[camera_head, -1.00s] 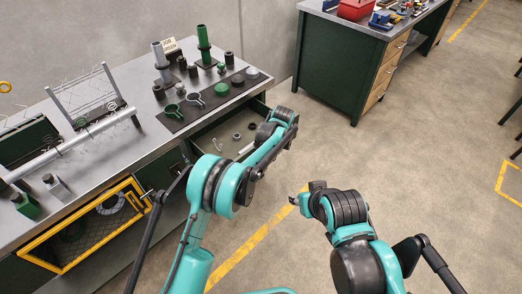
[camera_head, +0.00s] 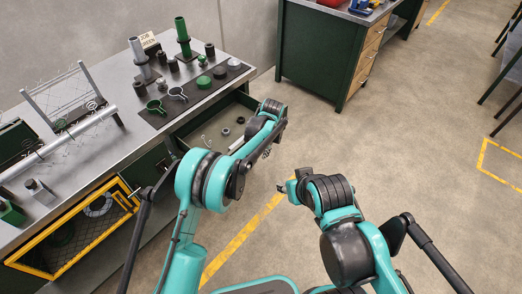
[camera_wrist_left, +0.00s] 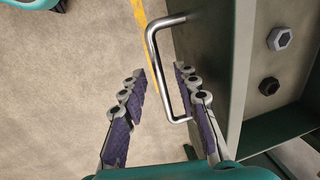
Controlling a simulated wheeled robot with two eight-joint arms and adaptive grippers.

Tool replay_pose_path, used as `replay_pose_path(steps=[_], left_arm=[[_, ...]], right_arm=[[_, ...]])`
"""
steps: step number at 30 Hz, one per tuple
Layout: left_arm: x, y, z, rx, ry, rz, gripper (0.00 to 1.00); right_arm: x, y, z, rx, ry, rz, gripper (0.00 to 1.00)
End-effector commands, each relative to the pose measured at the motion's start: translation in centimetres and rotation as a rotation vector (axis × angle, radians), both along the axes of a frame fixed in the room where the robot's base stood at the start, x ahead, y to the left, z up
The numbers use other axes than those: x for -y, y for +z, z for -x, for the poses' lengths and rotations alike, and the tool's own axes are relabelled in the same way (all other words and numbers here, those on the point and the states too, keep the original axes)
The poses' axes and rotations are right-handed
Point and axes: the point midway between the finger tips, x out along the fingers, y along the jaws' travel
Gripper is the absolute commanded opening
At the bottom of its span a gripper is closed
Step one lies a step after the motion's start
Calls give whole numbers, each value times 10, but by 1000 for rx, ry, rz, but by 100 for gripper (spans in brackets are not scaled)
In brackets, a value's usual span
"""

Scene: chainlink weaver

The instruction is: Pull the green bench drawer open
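The green bench drawer (camera_head: 211,127) stands pulled out from under the bench top in the head view, its inside showing. The wrist view shows its dark front panel (camera_wrist_left: 212,50) on the right and part of its inside. Its bent metal handle (camera_wrist_left: 156,60) sticks out to the left of the panel. My left gripper (camera_wrist_left: 158,78) is open, with the handle's bar in the gap between its fingers; I cannot tell whether they touch it. In the head view my left arm's wrist hides the drawer's near right end. My right gripper (camera_head: 284,188) is over the floor, its fingers too small to read.
Small rings and nuts (camera_wrist_left: 280,38) lie in the drawer. The bench top (camera_head: 130,150) carries a dark mat with green and grey parts, posts and a wire rack. A yellow-framed mesh door (camera_head: 72,235) is below. Another green bench (camera_head: 320,60) stands behind; the floor between is clear.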

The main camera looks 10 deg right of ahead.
Motion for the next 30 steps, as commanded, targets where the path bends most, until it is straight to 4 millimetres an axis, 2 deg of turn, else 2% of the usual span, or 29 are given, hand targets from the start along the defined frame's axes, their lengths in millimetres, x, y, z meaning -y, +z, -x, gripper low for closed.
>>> replay_pose_path(steps=[4,7,15,21,25,30], left_arm=[[0,4,0,0,0,0,31],[2,16,2,0,0,0,31],[8,73,11,0,0,0,31],[12,106,16,0,-1,0,31],[13,115,18,0,-1,0,31],[13,118,18,0,0,0,31]], right_arm=[[0,0,0,0,0,0,40],[0,0,0,0,0,0,40],[0,0,0,0,0,0,40],[0,0,0,0,0,0,40],[0,0,0,0,0,0,40],[0,0,0,0,0,0,40]])
